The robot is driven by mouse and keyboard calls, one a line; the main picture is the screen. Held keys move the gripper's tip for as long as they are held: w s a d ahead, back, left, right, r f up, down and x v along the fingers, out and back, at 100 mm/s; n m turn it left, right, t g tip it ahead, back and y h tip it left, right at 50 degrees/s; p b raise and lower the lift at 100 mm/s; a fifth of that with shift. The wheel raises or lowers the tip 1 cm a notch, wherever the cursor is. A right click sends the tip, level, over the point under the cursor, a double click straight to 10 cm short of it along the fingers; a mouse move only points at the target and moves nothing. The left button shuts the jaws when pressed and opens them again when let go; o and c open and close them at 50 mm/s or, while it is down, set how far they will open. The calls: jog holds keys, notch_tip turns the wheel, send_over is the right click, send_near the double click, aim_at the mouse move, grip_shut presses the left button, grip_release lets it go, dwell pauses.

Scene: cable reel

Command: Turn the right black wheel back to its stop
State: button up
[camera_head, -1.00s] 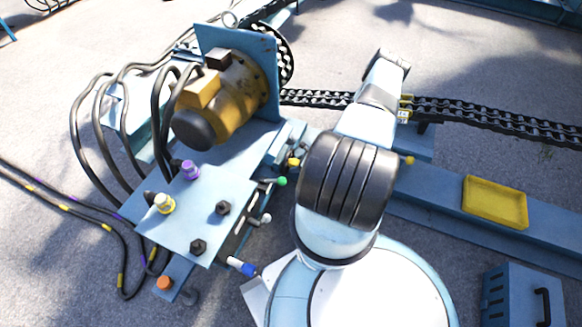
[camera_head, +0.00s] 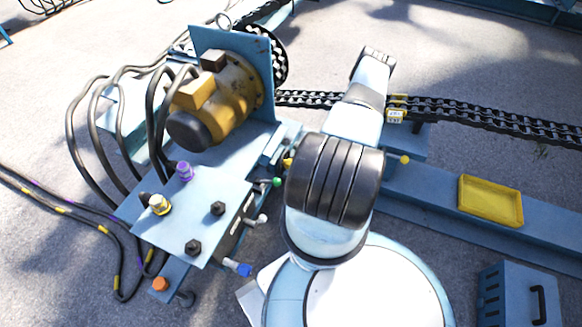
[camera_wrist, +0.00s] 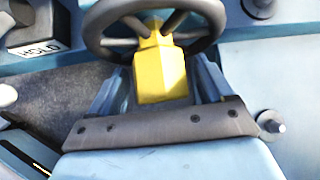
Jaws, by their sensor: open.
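I cannot tell whether the fingers touch anything. In the head view my arm reaches away over the blue beam, and I cannot make out the wheel or my gripper there.
A label reading HOLD (camera_wrist: 38,47), upside down, lies left of the wheel. A black chain (camera_head: 480,117) runs right behind my arm. A yellow tray (camera_head: 490,200) lies on the blue beam (camera_head: 420,190). A yellow motor (camera_head: 225,100) and hoses stand left.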

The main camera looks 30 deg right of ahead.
jog(key=v, duration=1.3)
jog(key=shift+s+r, duration=0.2)
jog(key=shift+d, duration=0.15)
